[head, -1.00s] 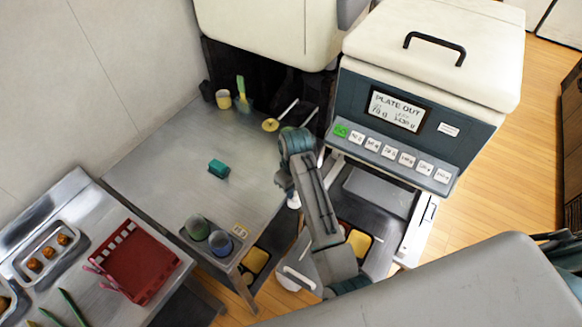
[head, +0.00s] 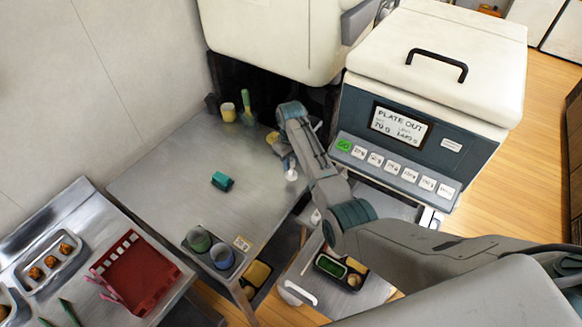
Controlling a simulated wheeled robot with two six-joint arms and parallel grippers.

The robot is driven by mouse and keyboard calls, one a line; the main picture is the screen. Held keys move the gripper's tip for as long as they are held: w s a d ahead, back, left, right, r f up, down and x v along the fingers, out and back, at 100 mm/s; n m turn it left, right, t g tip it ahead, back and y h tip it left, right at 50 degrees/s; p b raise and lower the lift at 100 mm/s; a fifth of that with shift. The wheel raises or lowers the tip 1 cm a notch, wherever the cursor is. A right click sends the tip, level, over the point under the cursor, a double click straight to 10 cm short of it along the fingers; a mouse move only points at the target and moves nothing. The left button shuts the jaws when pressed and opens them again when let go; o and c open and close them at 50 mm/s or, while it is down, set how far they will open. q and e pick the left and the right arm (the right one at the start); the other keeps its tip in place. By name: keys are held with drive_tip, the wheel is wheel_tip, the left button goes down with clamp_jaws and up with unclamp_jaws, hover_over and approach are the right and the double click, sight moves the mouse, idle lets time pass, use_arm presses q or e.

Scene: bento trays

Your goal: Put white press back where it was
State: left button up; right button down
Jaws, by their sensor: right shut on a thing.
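The white press (head: 291,174) is a small white piece at the tip of my right gripper (head: 284,158), over the right part of the grey metal table. My right gripper is shut on it, and the arm hides part of the grip. I cannot tell whether the press touches the table. A yellow round piece (head: 271,137) lies just behind the gripper, partly covered by it. My left gripper is not in view.
A teal block (head: 222,181) lies mid-table. Green (head: 198,239) and blue (head: 221,257) cups stand at the front edge. A yellow cup (head: 228,111) stands at the back. The plate-out machine (head: 430,140) is right. A bento tray (head: 341,270) sits below my arm.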

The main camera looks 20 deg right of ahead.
sight(291, 167)
drive_tip(key=shift+f+b, duration=1.85)
drive_tip(key=shift+r, duration=0.1)
drive_tip(key=c, duration=1.2)
unclamp_jaws()
drive_tip(key=shift+o, duration=0.2)
wheel_tip(291, 167, up, 11)
drive_tip(key=b, duration=0.3)
drive_tip(key=shift+b, duration=0.4)
drive_tip(key=shift+r, duration=0.5)
